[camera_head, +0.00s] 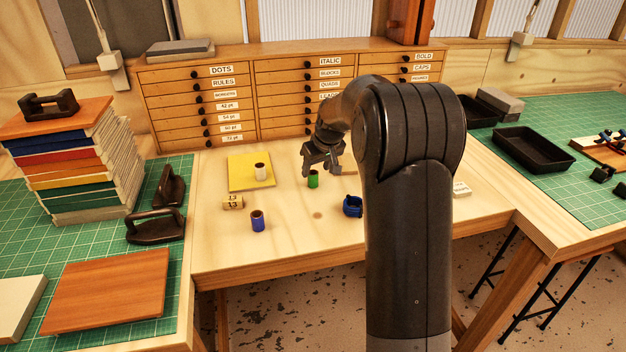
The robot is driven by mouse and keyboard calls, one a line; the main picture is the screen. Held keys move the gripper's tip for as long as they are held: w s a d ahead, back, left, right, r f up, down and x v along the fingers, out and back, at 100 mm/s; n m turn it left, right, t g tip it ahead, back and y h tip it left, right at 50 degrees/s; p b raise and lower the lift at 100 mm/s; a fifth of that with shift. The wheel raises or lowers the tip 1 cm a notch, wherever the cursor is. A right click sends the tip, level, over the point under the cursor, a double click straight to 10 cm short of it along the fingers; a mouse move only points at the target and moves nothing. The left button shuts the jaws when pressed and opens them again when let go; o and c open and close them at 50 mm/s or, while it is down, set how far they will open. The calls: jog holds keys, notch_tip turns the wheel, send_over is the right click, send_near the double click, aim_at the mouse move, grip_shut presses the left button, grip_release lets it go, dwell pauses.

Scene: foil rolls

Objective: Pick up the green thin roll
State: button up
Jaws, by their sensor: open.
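The green thin roll (313,180) stands upright on the wooden table (270,255), near the middle of the head view. My gripper (321,170) is open and hangs just above and beside the green roll, with its fingers pointing down. The fingers overlap the roll's top area in this view. I cannot tell whether they touch it or straddle it. My arm hides part of the table to the right.
A blue roll (257,221) and a block marked 13 (233,202) stand to the left. A pale roll (260,172) stands on a yellow sheet (240,180). A dark blue object (352,206) lies to the right. Drawers (228,106) line the back.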

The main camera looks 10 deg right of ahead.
aim_at(313, 176)
jog(key=x, duration=0.5)
jog(key=shift+w+f, duration=0.2)
jog(key=shift+w, duration=0.05)
jog(key=c, duration=1)
